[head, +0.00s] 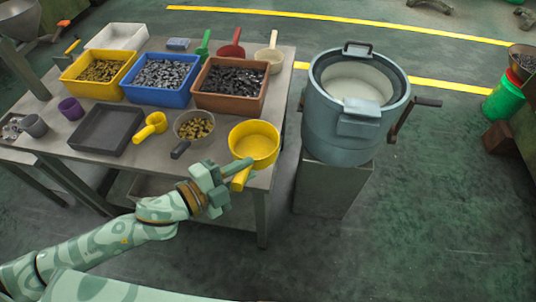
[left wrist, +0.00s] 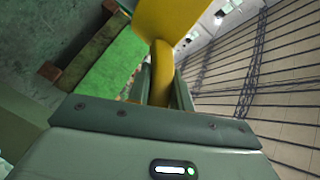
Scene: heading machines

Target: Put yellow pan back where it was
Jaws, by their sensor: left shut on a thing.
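The yellow pan (head: 254,145) is at the right front corner of the table (head: 150,155), its handle pointing toward me. I cannot tell whether it rests on the tabletop or hangs just above it. My left gripper (head: 238,172) is shut on the pan's handle. In the left wrist view, the yellow handle (left wrist: 161,75) runs between the fingers and part of the pan (left wrist: 172,18) shows above it. My right gripper is not in view.
A grey pan with brass pieces (head: 194,127), a small yellow scoop (head: 150,126) and a dark tray (head: 106,130) stand left of the pan. Yellow (head: 98,75), blue (head: 160,77) and brown (head: 231,86) bins stand behind. A large drum machine (head: 345,130) stands close on the right.

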